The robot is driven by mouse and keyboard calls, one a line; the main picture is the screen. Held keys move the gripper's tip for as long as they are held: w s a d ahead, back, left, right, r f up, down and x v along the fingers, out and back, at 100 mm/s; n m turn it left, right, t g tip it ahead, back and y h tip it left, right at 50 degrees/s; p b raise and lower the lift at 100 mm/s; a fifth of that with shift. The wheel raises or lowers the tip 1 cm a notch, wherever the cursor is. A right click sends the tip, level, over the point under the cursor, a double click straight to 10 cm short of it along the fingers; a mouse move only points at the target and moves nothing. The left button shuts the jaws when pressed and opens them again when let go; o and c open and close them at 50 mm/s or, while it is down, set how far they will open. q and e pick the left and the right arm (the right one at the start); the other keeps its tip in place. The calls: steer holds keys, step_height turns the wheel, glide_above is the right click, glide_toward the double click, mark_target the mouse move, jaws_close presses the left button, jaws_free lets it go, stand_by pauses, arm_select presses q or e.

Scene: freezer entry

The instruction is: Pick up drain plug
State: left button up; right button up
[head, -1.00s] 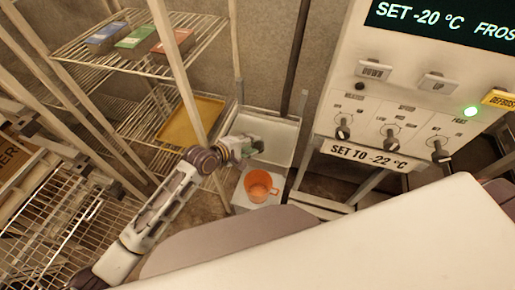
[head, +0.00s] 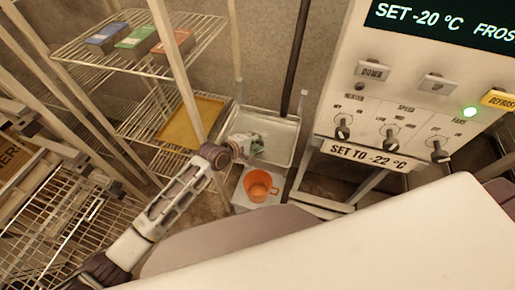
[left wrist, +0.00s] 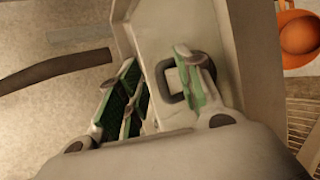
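My left gripper (head: 250,146) is over the pale metal basin (head: 285,141) in the head view. In the left wrist view its green-padded fingers (left wrist: 158,88) stand apart, with a gap between them. A dark, rounded-square ring (left wrist: 164,83) shows on the pale surface beyond the fingers, partly covered by the right finger. It may be the drain plug or the drain's rim; I cannot tell which. No drain plug can be made out in the head view, where the gripper covers part of the basin. My right gripper is not in view.
An orange cup (head: 259,186) stands on a white block (head: 244,198) in front of the basin. Wire shelves with boxes and a yellow tray (head: 192,121) are at left. A control panel (head: 400,105) rises at right. A post (head: 178,70) stands close to my left arm.

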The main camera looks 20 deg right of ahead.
arm_select(q)
jaws_close()
stand_by(0.5)
step_height(320, 180, up, 10)
stand_by(0.8)
stand_by(0.3)
